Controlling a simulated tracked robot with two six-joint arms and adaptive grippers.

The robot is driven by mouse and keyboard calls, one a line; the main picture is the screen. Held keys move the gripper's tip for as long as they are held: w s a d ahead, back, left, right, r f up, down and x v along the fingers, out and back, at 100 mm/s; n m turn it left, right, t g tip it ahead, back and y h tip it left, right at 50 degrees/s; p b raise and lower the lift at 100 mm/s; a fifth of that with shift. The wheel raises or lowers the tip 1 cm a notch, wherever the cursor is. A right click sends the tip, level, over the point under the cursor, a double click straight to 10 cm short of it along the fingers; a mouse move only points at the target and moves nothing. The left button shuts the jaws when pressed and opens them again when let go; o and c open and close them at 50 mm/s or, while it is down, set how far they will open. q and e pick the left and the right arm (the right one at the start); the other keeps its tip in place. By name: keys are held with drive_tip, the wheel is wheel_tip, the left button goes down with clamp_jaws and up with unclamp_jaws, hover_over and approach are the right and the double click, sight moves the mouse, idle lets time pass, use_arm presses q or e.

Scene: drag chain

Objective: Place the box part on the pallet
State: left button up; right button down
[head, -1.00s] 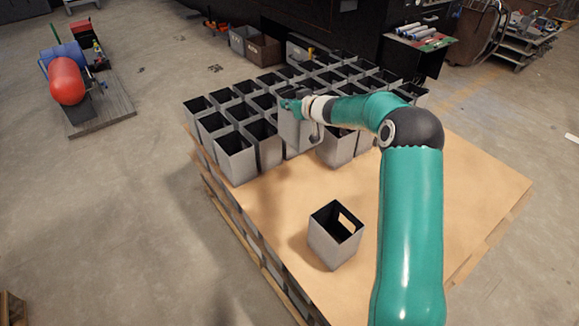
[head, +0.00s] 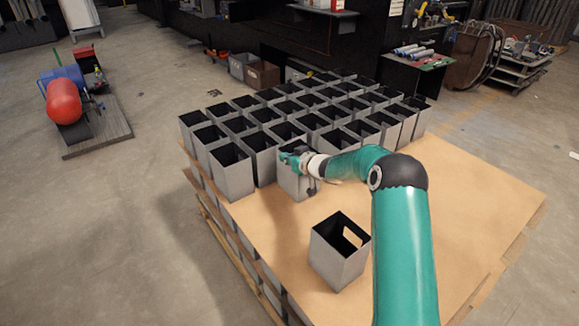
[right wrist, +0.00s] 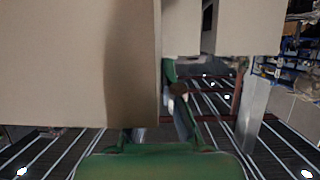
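A grey, open-topped box part (head: 293,185) is at the front of the rows on the brown-topped pallet (head: 450,215). My right gripper (head: 297,160) is at its upper edge and appears shut on its wall. I cannot tell whether the box's base touches the pallet. In the right wrist view, a large pale wall (right wrist: 75,70) fills the left, with one finger of the right gripper (right wrist: 178,105) beside it; the other finger is hidden. Another grey box (head: 335,262) with a cut-out in its wall stands alone nearer me. My left gripper is out of view.
Several rows of grey boxes (head: 232,178) stand close behind and left of the held box. The pallet's right side is bare. A red tank (head: 63,102) on a wooden platform stands at the far left; dark benches line the back.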

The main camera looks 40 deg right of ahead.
drive_tip(key=shift+f, duration=0.95)
drive_tip(key=c, duration=1.3)
unclamp_jaws()
drive_tip(key=shift+f, duration=0.1)
drive_tip(key=shift+s, duration=0.1)
drive_tip(key=v, duration=0.7)
drive_tip(key=shift+s+r, duration=0.2)
drive_tip(key=shift+p, duration=0.3)
